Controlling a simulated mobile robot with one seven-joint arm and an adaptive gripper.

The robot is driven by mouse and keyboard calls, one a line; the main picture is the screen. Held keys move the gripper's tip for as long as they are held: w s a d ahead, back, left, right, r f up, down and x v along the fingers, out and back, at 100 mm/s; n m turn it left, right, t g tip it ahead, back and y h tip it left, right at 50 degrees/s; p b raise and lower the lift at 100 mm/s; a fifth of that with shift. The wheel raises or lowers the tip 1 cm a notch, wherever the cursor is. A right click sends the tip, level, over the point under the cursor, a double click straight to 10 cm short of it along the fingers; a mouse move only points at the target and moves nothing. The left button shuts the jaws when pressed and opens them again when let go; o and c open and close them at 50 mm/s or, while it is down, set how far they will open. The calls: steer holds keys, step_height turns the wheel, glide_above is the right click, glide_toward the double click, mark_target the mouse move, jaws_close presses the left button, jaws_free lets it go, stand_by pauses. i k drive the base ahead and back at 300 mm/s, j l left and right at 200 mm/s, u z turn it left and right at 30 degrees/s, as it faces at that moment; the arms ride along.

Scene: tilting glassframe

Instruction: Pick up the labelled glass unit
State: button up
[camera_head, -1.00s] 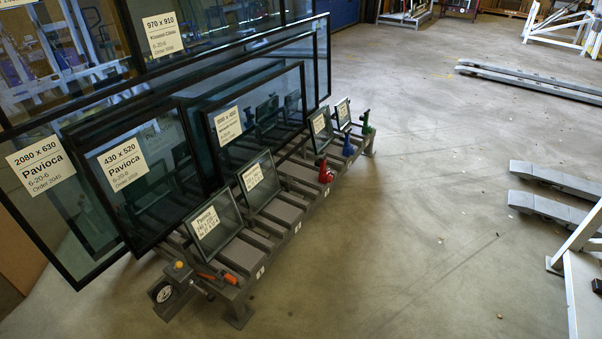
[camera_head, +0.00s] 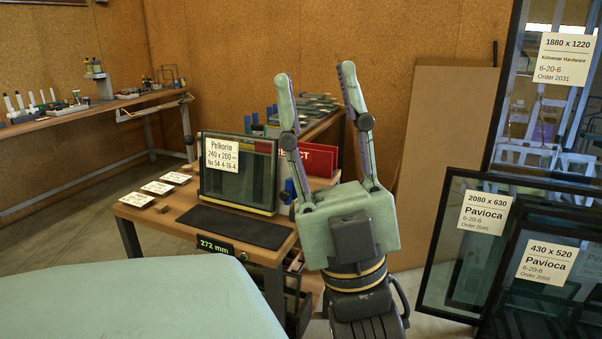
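A small dark-framed glass unit (camera_head: 256,180) stands upright on a small wooden table (camera_head: 190,229), on a pale strip. Its white label (camera_head: 221,155) reads "Pelkorin 240 x 200", with smaller print below. My gripper (camera_head: 315,74) is open and empty, with its two fingers pointing up and spread apart. In the picture it is to the right of the small unit, overlapping the table's right side. Larger labelled glass units lean at the right: "2080 x 630 Pavioca" (camera_head: 459,265), "430 x 520 Pavioca" (camera_head: 546,300) and "1880 x 1220" (camera_head: 575,125).
A dark mat (camera_head: 233,228) lies in front of the small unit, with three labelled cards (camera_head: 157,187) to its left. A red sign (camera_head: 318,159), partly hidden by my gripper, stands behind. A workbench (camera_head: 90,108) with tools lines the left wall.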

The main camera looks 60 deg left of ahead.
mark_target(240, 168)
steer(key=u, duration=2.2)
steer(key=l+u, duration=0.35)
steer(key=l, duration=0.15)
steer(key=i+l+u, duration=0.1)
steer(key=l+u, duration=0.25)
steer(key=l, duration=0.15)
steer(key=l+u, duration=0.3)
steer(key=l, duration=0.2)
steer(key=i+l, duration=0.2)
steer(key=i, duration=0.25)
steer(key=i+l, duration=0.2)
steer(key=i, duration=0.25)
